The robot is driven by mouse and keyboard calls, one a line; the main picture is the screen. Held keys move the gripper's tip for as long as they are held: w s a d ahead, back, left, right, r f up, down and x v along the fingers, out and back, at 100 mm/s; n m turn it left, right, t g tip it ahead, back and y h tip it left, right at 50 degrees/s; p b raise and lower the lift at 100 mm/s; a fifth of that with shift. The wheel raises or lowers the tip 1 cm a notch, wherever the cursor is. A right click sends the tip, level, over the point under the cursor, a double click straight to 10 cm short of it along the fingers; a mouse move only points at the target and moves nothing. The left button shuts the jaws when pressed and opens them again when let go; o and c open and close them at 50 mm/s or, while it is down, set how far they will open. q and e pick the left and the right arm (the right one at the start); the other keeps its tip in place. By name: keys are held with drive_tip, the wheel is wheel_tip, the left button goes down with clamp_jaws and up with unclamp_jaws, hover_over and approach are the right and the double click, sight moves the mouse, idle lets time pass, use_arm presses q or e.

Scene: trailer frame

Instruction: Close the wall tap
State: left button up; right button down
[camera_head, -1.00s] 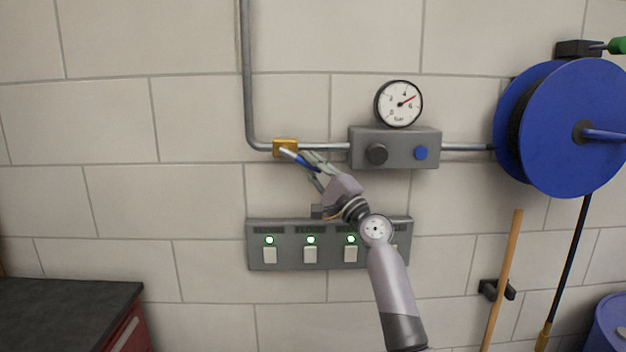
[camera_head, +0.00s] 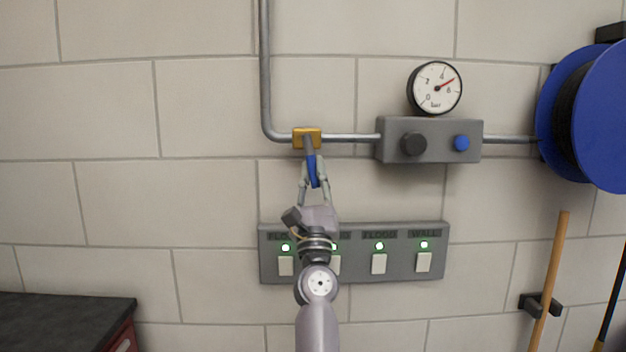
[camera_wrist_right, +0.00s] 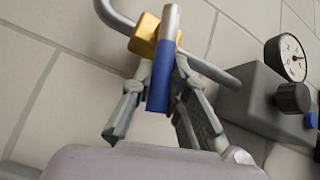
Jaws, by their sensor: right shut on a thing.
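The wall tap has a brass body (camera_head: 307,137) on the grey pipe and a lever with a blue grip (camera_head: 313,171). In the head view the lever points almost straight down, across the line of the pipe. My right gripper (camera_head: 314,180) is shut on the blue grip, with a finger on each side. The right wrist view also shows the brass body (camera_wrist_right: 155,36) and the blue grip (camera_wrist_right: 161,78) between the fingers (camera_wrist_right: 157,92). My left gripper is in neither view.
A grey pump box (camera_head: 430,140) with a black knob, a blue button and a pressure gauge (camera_head: 436,88) sits right of the tap. Below is a switch panel (camera_head: 353,252) with green lights. A blue hose reel (camera_head: 592,118) hangs at right, above a wooden handle (camera_head: 549,278).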

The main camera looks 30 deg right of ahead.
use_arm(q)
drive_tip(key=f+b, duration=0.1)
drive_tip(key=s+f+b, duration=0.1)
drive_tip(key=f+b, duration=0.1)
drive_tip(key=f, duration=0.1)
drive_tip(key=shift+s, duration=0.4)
use_arm(e)
drive_tip(key=m+g+h, duration=0.2)
drive_tip(key=m, duration=0.1)
drive_tip(key=w+a+m+g+h, duration=0.1)
drive_tip(key=m+h, duration=0.1)
drive_tip(key=shift+a+f, duration=0.1)
drive_tip(key=shift+f, duration=0.15)
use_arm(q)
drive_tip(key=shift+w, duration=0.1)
use_arm(e)
drive_tip(key=shift+s, duration=0.1)
drive_tip(key=c, duration=1.5)
unclamp_jaws()
drive_tip(key=shift+r, duration=0.15)
drive_tip(key=shift+c, duration=0.2)
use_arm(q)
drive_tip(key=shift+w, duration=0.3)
use_arm(e)
drive_tip(key=shift+g, duration=0.3)
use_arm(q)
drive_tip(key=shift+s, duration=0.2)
